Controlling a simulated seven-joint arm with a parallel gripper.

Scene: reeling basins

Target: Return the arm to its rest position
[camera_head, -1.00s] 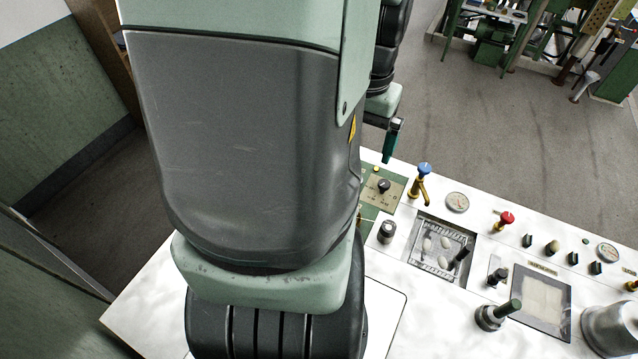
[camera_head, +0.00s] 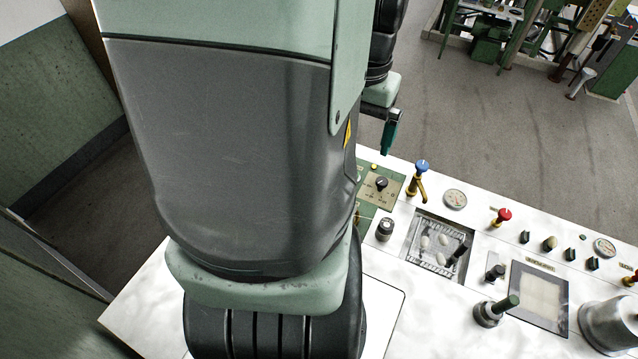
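My arm fills the left and middle of the view, with a large grey and pale green link in front. My gripper (camera_head: 390,134) shows only partly, behind and to the right of that link. A teal finger hangs down from it over the far edge of the white worktop (camera_head: 430,310). I see nothing held, but whether the fingers are open or shut cannot be made out. The gripper is apart from the basin (camera_head: 441,245) with several pale cocoons in it.
A blue-topped valve (camera_head: 420,172) and a control plate (camera_head: 382,188) with a dark knob stand near the gripper. Open floor (camera_head: 500,120) lies beyond.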

